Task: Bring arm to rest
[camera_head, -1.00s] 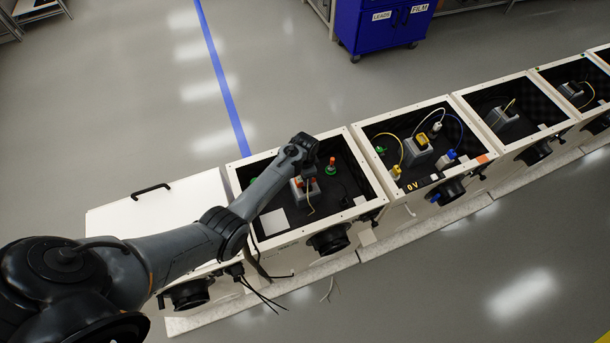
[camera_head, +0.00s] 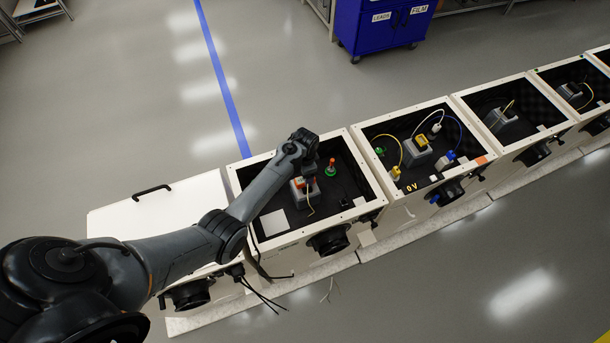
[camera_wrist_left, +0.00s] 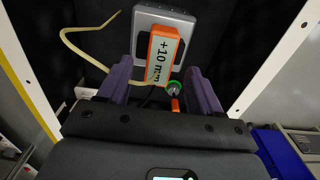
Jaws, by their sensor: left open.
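My left arm comes in from the left in the head view, and its wrist end (camera_head: 303,143) is over the open white cabinet (camera_head: 362,208) nearest to me. In the left wrist view my left gripper (camera_wrist_left: 162,88) is open, its two purple fingers apart with nothing clamped between them. Beyond the fingertips is a grey device (camera_wrist_left: 178,20) with an orange block (camera_wrist_left: 163,55) labelled "+10". A green-ringed connector (camera_wrist_left: 175,87) with an orange body shows near the right finger. My right gripper is not in view.
A red and green peg (camera_head: 331,168) stands in the same cabinet. A closed white lid with a black handle (camera_head: 152,191) lies to the left. More open cabinets with wired devices (camera_head: 418,146) run to the right. A blue cart (camera_head: 385,25) stands on open floor behind.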

